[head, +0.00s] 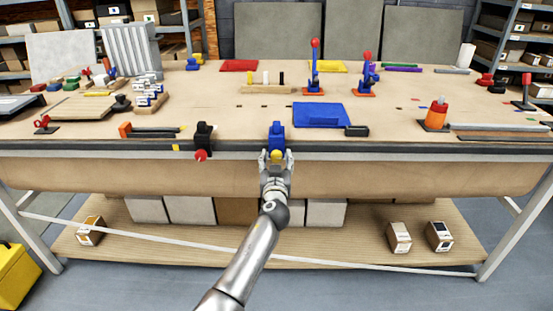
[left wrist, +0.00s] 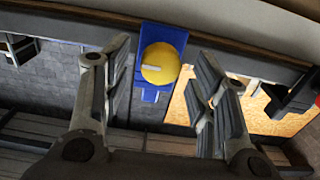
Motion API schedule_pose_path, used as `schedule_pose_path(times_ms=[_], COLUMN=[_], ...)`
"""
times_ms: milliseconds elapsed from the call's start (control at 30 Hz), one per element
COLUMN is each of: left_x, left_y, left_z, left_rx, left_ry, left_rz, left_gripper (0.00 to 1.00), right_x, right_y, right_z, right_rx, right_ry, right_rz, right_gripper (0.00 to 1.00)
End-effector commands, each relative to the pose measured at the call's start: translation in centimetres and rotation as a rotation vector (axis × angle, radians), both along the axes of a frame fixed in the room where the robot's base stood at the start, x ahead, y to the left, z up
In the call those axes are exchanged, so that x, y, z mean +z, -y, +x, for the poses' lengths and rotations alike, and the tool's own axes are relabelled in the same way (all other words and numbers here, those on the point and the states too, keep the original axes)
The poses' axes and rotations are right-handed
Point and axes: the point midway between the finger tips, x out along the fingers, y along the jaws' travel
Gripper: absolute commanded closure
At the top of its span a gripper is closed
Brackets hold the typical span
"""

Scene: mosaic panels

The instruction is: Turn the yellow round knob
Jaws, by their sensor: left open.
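The yellow round knob (left wrist: 160,64) sits on a blue mount (left wrist: 150,95) and has a pale mark on its face. In the head view the blue mount (head: 277,133) stands at the table's front edge, with the knob (head: 276,154) in front of it. My left gripper (head: 276,158) is open, with one finger on each side of the knob. In the left wrist view the open fingers (left wrist: 163,75) flank the knob with a gap on both sides, and neither seems to touch it. My right gripper is not in view.
A black clamp-like part with a red round knob (head: 201,156) is on the front edge, left of the blue mount. A blue panel (head: 321,115) and a black block (head: 356,131) lie to the right. The workbench (head: 230,130) edge runs across the view.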

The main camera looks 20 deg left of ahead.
Motion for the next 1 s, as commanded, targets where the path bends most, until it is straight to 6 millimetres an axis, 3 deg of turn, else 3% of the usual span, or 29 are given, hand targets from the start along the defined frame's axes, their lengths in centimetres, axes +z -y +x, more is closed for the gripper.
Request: schedule_pose_path(times_ms=[200,500,833,1000], left_x=[-0.01,-0.02,-0.02,-0.04], left_y=[-0.34,-0.38,-0.37,-0.36], left_z=[1.14,1.23,1.22,1.22], left_rx=[0.0,0.0,0.0,0.0], left_ry=[-0.001,-0.001,-0.001,-0.003], left_rz=[0.001,0.001,0.001,0.005], left_gripper=[0.46,0.46,0.89,0.91], right_x=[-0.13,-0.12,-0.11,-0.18], right_y=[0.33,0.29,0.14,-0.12], right_z=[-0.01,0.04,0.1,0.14], right_rx=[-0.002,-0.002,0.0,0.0], right_ry=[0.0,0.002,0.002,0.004], right_rz=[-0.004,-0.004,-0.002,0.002], right_gripper=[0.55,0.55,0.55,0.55])
